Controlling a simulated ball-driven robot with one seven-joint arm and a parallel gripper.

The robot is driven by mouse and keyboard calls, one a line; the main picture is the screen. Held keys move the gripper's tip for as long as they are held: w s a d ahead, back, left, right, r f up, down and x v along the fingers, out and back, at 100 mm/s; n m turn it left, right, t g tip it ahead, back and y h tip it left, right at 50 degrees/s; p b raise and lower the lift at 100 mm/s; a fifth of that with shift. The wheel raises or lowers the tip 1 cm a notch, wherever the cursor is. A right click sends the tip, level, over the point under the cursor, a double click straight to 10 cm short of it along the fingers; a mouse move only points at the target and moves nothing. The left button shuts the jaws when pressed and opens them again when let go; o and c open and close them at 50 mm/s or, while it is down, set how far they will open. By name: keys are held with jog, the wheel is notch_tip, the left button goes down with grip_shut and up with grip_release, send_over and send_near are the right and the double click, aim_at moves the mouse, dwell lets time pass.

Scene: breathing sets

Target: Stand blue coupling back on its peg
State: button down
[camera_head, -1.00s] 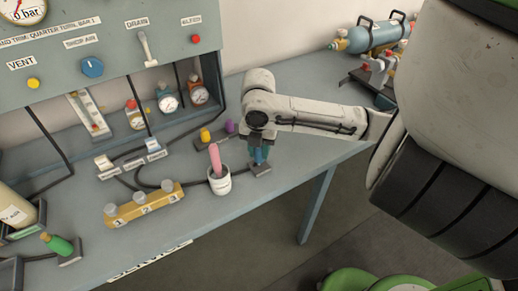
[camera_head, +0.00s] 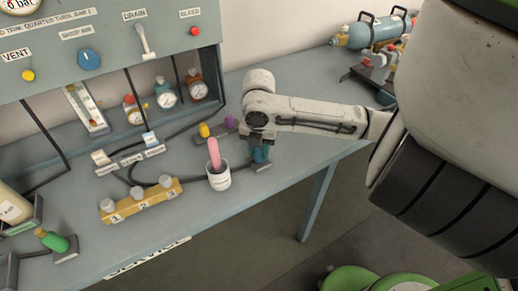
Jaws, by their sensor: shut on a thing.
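The blue coupling (camera_head: 261,154) is at the right of the small-parts area on the bench, below my gripper (camera_head: 259,146). My gripper points down and is shut on the blue coupling, covering its upper part. A small grey base (camera_head: 264,166) shows just under the coupling. Whether the coupling touches it, and any peg there, I cannot make out. A yellow coupling (camera_head: 204,130) and a purple one (camera_head: 229,122) stand behind and to the left on a dark base.
A white cup (camera_head: 219,179) with a pink rod stands close left of my gripper. A yellow block (camera_head: 140,200) with several grey knobs lies further left. The bench (camera_head: 285,165) is clear right of the coupling.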

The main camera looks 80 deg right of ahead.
jog(key=c, duration=0.7)
grip_release()
jog(key=shift+r, duration=0.1)
notch_tip(320, 180, up, 11)
jog(key=shift+a+f, duration=0.15)
